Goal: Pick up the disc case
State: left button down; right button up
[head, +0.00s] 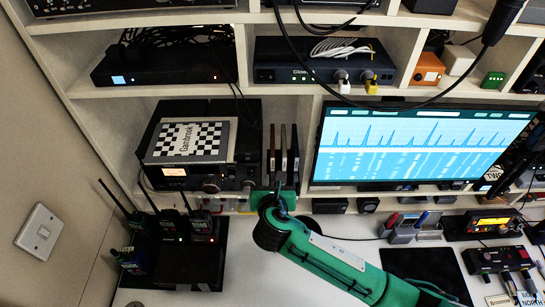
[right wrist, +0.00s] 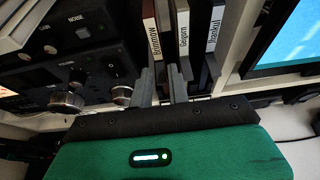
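Several thin disc cases stand upright side by side in the middle cubby, right of a black radio. My right gripper (head: 277,190) is at the front of the cases. Its two grey fingers (right wrist: 162,85) are apart, at the lower end of the left case; contact is unclear. My left gripper is out of view.
The black radio (head: 170,178) with knobs (right wrist: 66,100) is close on the left, with a checkered flat item (head: 190,139) on top. A monitor (head: 420,145) stands right. Handheld radios (head: 202,227) sit lower left. A cable hangs across the shelves.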

aim_at(273, 175)
jog(key=shift+p+x, duration=0.5)
jog(key=shift+x, duration=2.6)
grip_shut()
